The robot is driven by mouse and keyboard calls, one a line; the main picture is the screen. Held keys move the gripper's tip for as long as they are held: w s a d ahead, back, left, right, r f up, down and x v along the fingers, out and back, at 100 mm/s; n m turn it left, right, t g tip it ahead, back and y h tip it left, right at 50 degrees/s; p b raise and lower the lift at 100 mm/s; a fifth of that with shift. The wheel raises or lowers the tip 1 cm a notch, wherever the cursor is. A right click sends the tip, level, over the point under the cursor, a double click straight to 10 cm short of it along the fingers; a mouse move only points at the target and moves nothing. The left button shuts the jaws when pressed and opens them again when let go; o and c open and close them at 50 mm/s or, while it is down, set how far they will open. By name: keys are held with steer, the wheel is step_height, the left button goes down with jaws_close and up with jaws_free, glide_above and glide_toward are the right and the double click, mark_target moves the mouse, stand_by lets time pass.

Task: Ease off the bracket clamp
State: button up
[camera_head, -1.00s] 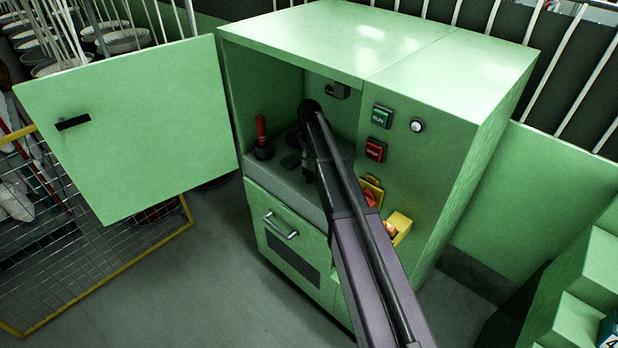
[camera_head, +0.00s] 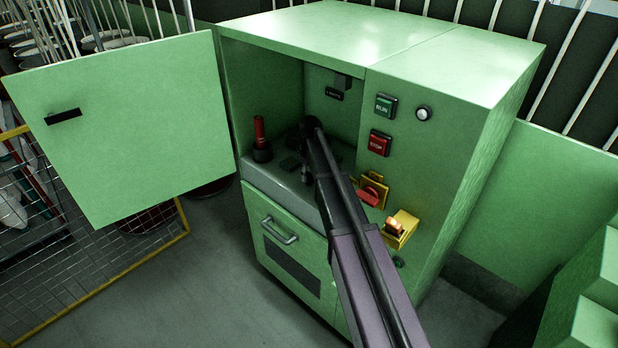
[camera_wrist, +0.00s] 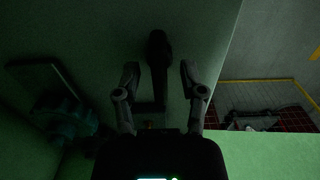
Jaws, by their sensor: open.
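In the wrist view my gripper (camera_wrist: 158,77) is open, its two fingers spread on either side of a dark upright handle with a rounded end (camera_wrist: 157,48). The handle looks empty of any grip, with a gap to each finger. In the dim light I cannot tell whether it is the bracket clamp. In the head view a red-handled lever (camera_head: 259,130) on a black base stands at the left of the open cabinet's ledge. My arm hides the gripper and part of the ledge there. No part is clearly identifiable as the bracket.
The green cabinet (camera_head: 470,80) has its door (camera_head: 130,120) swung open to the left. Its right panel carries a green RUN button (camera_head: 385,106), a red STOP button (camera_head: 380,142), a red rotary switch (camera_head: 370,196) and a yellow box (camera_head: 404,228). A yellow-framed mesh (camera_head: 90,285) stands at left.

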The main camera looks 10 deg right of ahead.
stand_by(0.3)
jaws_close()
steer(key=shift+n, duration=0.5)
steer(key=n, duration=0.3)
steer(key=shift+n, duration=0.3)
steer(key=n, duration=0.4)
steer(key=shift+s+n, duration=0.1)
steer(key=shift+n, duration=0.2)
steer(key=n, duration=0.8)
steer(key=shift+f+n, duration=0.1)
steer(key=shift+n, duration=0.3)
